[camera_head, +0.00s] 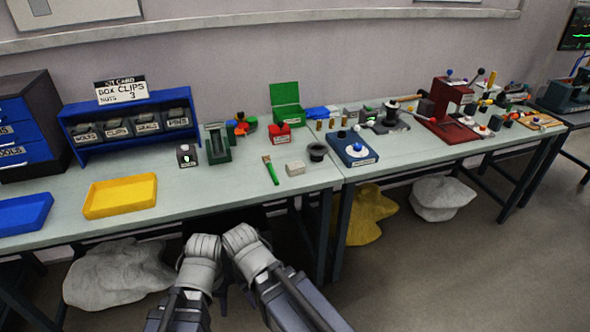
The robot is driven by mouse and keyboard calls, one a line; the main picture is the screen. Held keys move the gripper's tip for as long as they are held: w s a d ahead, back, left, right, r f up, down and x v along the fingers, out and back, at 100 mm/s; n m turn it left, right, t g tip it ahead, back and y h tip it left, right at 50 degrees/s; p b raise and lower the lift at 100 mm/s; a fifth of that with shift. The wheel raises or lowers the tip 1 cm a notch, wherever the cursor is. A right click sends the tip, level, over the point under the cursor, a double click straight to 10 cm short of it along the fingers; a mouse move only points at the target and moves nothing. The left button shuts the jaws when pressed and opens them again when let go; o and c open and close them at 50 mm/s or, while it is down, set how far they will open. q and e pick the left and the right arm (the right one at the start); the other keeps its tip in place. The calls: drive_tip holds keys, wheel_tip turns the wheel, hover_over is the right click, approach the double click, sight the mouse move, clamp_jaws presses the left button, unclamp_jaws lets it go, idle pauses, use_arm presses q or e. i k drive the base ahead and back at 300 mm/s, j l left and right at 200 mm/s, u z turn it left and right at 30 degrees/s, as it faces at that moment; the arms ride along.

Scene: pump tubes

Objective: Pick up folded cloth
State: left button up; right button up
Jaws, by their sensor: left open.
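A small flat blue piece (318,112), which looks like the folded cloth, lies at the back of the bench just right of the open green box. It is small, so its folds cannot be made out. My two grey arms reach in from the bottom edge, with their rounded joints in front of the bench. My left gripper (222,292) shows only as a dark part between the arms, low and far from the cloth. It is open, its fingers mostly hidden. My right gripper cannot be seen.
A yellow tray (120,195) and a blue tray (24,213) lie on the left bench. A green-handled brush (271,171), a pale block (295,168) and a black cup (317,152) stand near the front. The green box (286,115) borders the cloth.

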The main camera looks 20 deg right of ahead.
sight(296, 168)
drive_tip(key=i+l, duration=0.2)
drive_tip(key=i, duration=0.25)
drive_tip(key=i+l, duration=0.25)
drive_tip(key=i, duration=0.15)
drive_tip(key=i+l, duration=0.2)
drive_tip(key=i, duration=0.25)
drive_tip(key=l+z, duration=0.05)
